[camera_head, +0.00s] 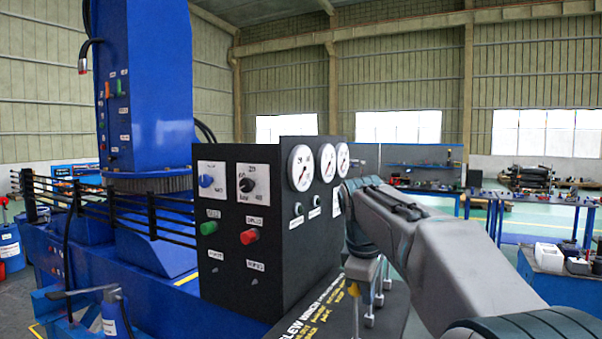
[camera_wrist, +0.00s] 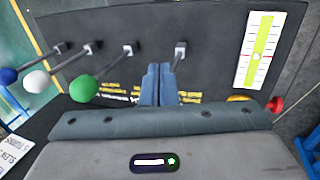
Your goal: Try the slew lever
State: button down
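A dark lever panel (camera_wrist: 215,45) fills the wrist view, with several levers. Three end in a blue knob (camera_wrist: 8,76), a white knob (camera_wrist: 36,80) and a green knob (camera_wrist: 83,89). A fourth lever (camera_wrist: 180,52) stands just right of my fingers; its outer end is hidden behind them. My gripper (camera_wrist: 160,68) is shut, its two fingers side by side, close beside this lever; contact cannot be told. In the head view, the lettered console (camera_head: 330,322) reads "SLEW" and "WINCH"; my arm covers part of it. Which lever is slew is not legible.
A black gauge box (camera_head: 275,250) with dials and buttons stands left of my arm. A blue crane column (camera_head: 150,80) rises behind it. A yellow-green scale strip (camera_wrist: 258,52) and a red knob (camera_wrist: 275,105) are right of the fingers.

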notch_tip(320, 180, up, 10)
jog(key=s+d+p, duration=0.1)
jog(key=d+p, duration=0.1)
jog(key=p, duration=0.5)
jog(key=shift+s+d, duration=0.15)
jog(key=shift+f, duration=0.1)
jog(key=s+a+f+m+y+b, duration=0.1)
jog(key=s+f+m, duration=0.5)
jog(key=s+f, duration=0.6)
jog(key=s+a+f+m+b, duration=0.3)
jog(key=s+f+m+b, duration=0.2)
jog(key=s+f, duration=0.7)
jog(key=shift+f+m+t+y, duration=0.4)
jog(key=shift+f, duration=0.35)
